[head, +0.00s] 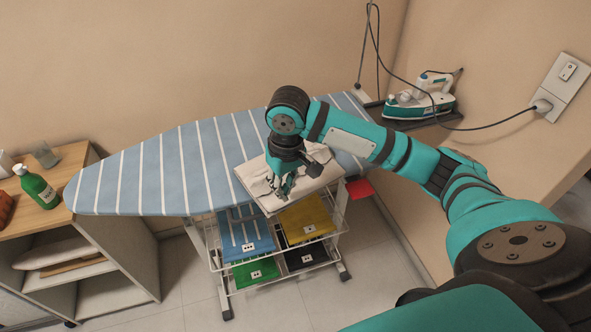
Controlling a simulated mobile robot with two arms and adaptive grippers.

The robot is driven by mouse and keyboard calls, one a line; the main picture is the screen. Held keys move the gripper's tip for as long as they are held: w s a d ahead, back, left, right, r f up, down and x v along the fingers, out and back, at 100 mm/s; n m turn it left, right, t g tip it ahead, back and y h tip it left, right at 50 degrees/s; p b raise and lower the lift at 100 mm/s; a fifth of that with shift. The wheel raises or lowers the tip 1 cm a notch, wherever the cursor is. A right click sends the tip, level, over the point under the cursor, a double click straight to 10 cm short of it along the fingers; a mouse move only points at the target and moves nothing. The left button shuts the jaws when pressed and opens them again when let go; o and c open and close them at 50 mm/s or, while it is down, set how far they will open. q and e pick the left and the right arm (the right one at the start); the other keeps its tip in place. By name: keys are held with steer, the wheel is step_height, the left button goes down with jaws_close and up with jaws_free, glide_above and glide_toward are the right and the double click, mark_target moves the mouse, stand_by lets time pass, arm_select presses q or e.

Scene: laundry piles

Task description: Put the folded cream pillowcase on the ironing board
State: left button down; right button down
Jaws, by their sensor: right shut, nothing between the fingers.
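The folded cream pillowcase (313,181) lies flat at the front edge of the blue-and-white striped ironing board (178,165), right of its middle. Part of it reaches past that edge over the rack below. I cannot tell how much of it rests on the board. My right gripper (282,190) points down onto the cloth, its fingers shut with nothing between them. The cloth around the fingers looks wrinkled. The gripper and wrist hide part of the pillowcase. My left gripper is out of view.
A wire rack under the board holds blue (245,232), yellow (306,219), green (255,273) and dark folded cloths. An iron (420,100) with a cord stands at the board's right end. A wooden shelf unit with a green bottle (37,186) stands left. The board's left half is clear.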

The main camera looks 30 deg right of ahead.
mark_target(298, 182)
steer(key=w+d+r+m, duration=0.2)
steer(key=d+r+m, duration=0.1)
steer(key=d+r, duration=0.3)
steer(key=shift+g, duration=0.3)
steer(key=f+p, duration=0.1)
steer(key=f, duration=0.8)
steer(key=shift+s, duration=0.2)
steer(key=w, duration=0.1)
steer(key=w+p, duration=0.1)
steer(key=shift+w+d+f, duration=0.3)
steer(key=shift+w+f, duration=0.1)
steer(key=shift+w+d+f, duration=0.1)
steer(key=shift+w+d, duration=0.05)
steer(key=shift+w, duration=0.5)
steer(key=shift+p, duration=0.35)
